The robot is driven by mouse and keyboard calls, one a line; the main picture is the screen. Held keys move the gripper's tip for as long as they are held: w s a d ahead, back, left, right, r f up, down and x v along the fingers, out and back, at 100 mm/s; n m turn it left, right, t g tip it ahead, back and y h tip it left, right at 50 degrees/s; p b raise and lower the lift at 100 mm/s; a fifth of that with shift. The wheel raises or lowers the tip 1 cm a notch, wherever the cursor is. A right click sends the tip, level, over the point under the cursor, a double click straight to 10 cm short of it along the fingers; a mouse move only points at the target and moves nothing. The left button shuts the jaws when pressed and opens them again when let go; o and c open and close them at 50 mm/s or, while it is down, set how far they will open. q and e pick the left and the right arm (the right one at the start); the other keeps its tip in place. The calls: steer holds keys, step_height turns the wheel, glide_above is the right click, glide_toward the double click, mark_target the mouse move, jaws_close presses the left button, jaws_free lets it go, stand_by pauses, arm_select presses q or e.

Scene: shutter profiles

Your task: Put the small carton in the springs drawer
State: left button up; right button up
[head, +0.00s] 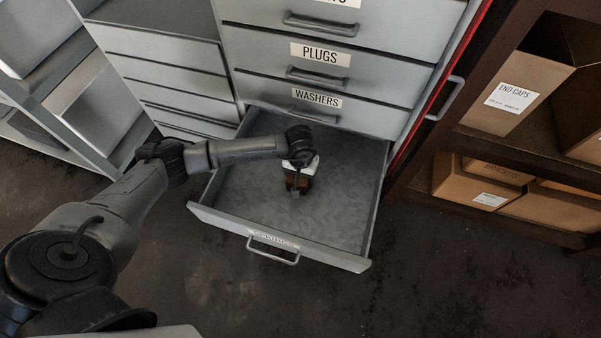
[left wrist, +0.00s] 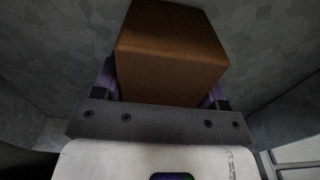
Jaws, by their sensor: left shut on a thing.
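The small carton (left wrist: 172,55) is a plain brown box held between the two fingers of my left gripper (head: 297,188). In the left wrist view it fills the space between the fingers, with grey drawer metal behind it. In the head view the carton is mostly hidden by the gripper, over the inside of the open bottom drawer (head: 238,216). The label on that drawer's front is seen edge-on and I cannot read it. I cannot tell whether the carton touches the drawer floor. My right gripper is not in view.
Shut drawers labelled PLUGS (head: 320,54) and WASHERS (head: 317,98) are above the open one. A brown shelf on the right holds cardboard boxes, one labelled END CAPS (head: 511,97). The open drawer's floor looks otherwise empty. Dark floor lies in front.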

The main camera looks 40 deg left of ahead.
arm_select(q)
steer(key=o, duration=1.2)
steer(key=shift+f, duration=0.1)
steer(key=shift+c, duration=0.2)
steer(key=shift+r+p, duration=0.3)
steer(key=shift+r, duration=0.1)
step_height(320, 180, up, 10)
steer(key=p, duration=0.3)
steer(key=shift+f, duration=0.15)
steer(key=shift+r, duration=0.9)
